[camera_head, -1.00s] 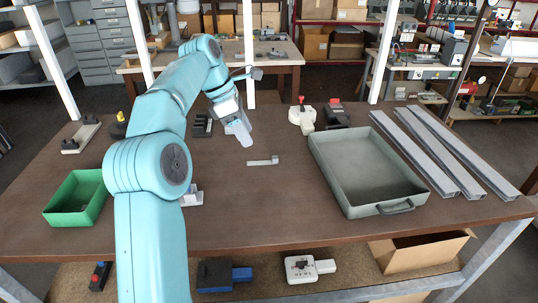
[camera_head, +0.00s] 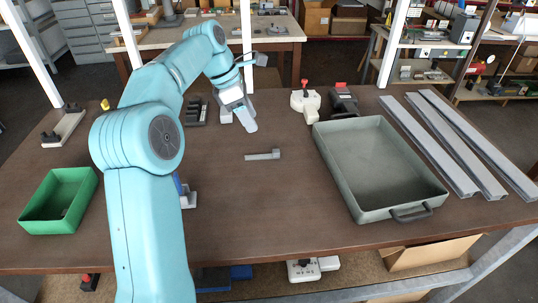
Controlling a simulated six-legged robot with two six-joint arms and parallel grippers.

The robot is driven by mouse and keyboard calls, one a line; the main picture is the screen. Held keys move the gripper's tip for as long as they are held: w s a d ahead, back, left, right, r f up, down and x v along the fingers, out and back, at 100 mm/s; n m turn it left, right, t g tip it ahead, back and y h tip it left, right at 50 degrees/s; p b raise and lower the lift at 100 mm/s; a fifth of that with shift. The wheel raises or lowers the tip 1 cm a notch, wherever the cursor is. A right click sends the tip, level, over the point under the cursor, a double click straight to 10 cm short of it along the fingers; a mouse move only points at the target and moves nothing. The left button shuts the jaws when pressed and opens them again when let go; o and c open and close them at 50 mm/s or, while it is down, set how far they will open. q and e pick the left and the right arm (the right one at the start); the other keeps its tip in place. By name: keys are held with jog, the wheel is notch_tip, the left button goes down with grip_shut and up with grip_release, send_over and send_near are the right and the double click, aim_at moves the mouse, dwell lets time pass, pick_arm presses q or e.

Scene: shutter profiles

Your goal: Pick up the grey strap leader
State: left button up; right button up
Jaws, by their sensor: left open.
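The grey strap leader (camera_head: 263,155) is a small flat piece with a thicker right end. It lies alone on the brown table (camera_head: 280,205), near the middle of the head view. My left gripper (camera_head: 249,124) is above the table, up and to the left of the strap leader, pointing down toward the right. It is open and apart from the strap leader, with nothing seen in it. Its finger gap is hard to see from this angle. My right gripper is not in the view.
A grey tray (camera_head: 378,212) stands right of the strap leader, with long grey profiles (camera_head: 430,145) beyond it. A green bin (camera_head: 48,222) is at the left. A white device with a red knob (camera_head: 305,104) and a dark block (camera_head: 343,100) stand behind. The table around the strap leader is clear.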

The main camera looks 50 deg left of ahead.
pick_arm(q)
send_over(273, 153)
jog(key=s+a, duration=0.2)
jog(key=a, duration=0.1)
notch_tip(273, 153, down, 7)
jog(key=shift+s+d, duration=0.1)
jog(key=shift+s+d+f, duration=0.1)
jog(key=shift+d+f, duration=0.1)
jog(key=shift+d, duration=0.25)
jog(key=x, duration=0.3)
jog(key=w+p+x, duration=0.1)
jog(key=x, duration=0.1)
jog(key=shift+w+a, duration=0.1)
jog(key=shift+a, duration=0.15)
jog(key=shift+s+d+r, duration=0.25)
jog(key=shift+s, duration=0.15)
jog(key=shift+c, duration=0.3)
jog(key=shift+w+a+f, duration=0.15)
jog(key=shift+w+f, duration=0.05)
jog(key=shift+w, duration=0.1)
grip_shut()
jog(key=shift+s+r, duration=0.15)
